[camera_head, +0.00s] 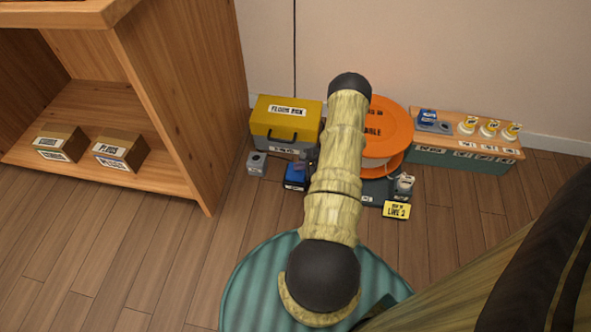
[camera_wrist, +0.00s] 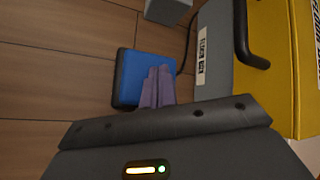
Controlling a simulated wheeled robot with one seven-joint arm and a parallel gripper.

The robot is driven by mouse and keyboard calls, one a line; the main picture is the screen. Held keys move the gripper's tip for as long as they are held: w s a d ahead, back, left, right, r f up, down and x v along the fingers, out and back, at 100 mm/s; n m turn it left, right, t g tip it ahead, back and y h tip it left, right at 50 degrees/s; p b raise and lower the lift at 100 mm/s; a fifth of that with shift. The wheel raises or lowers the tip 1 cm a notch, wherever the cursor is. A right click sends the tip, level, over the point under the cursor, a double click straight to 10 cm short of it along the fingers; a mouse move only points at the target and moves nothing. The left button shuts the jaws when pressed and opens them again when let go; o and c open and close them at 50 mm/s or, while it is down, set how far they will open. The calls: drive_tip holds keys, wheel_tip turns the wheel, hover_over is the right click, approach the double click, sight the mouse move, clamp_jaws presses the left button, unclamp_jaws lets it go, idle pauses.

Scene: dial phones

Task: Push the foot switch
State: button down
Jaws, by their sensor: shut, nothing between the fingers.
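A blue box-like pedal with a black edge, which looks like the foot switch (camera_head: 295,179), lies on the floor in front of the yellow floor box. It also shows in the wrist view (camera_wrist: 146,64), with a dark cable beside it. My gripper (camera_wrist: 159,72) is shut and empty, its purple fingers together over the pedal's near right part. I cannot tell whether the fingertips touch it. In the head view my arm hides much of the gripper, and only a little of it (camera_head: 302,160) shows just behind the pedal.
The yellow floor box (camera_head: 288,122) stands close to the pedal; a small grey box (camera_head: 256,163) is at its left. An orange cable reel (camera_head: 390,127), a yellow sign (camera_head: 397,210) and a long low bench (camera_head: 460,160) are at right. A wooden shelf (camera_head: 180,90) stands left.

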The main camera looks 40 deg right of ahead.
sight(299, 172)
wheel_tip(299, 172, up, 6)
drive_tip(key=p, duration=0.5)
idle(0.4)
drive_tip(key=shift+r+p, duration=0.1)
drive_tip(key=shift+p, duration=0.2)
drive_tip(key=w+a+r+n+g+h+p, duration=0.1)
drive_tip(key=w+a+r+n+p, duration=0.15)
drive_tip(key=r, duration=0.75)
drive_tip(key=w+a+r+n+g+h+p, duration=0.1)
drive_tip(key=w+a+r+n+h+p, duration=0.2)
drive_tip(key=r, duration=0.6)
drive_tip(key=w+a+r+n+p, duration=0.1)
drive_tip(key=w+a+r+n, duration=0.3)
drive_tip(key=r, duration=0.6)
drive_tip(key=s+a+r+n+g+p, duration=0.1)
drive_tip(key=s+a+r+n+p, duration=0.15)
drive_tip(key=s+a+r, duration=0.35)
drive_tip(key=s+a+r+n+g+p, duration=0.1)
drive_tip(key=s+a+r+n+p, duration=0.2)
drive_tip(key=r, duration=0.4)
drive_tip(key=s+a+r+n+g+p, duration=0.1)
drive_tip(key=s+a+r+n+g, duration=0.1)
drive_tip(key=s+a+r+n, duration=0.5)
drive_tip(key=s+a+r, duration=0.2)
drive_tip(key=s+a, duration=0.2)
drive_tip(key=s, duration=0.1)
drive_tip(key=shift+s+n+y+p, duration=0.15)
drive_tip(key=shift+n+y+p, duration=0.15)
drive_tip(key=shift+p, duration=0.1)
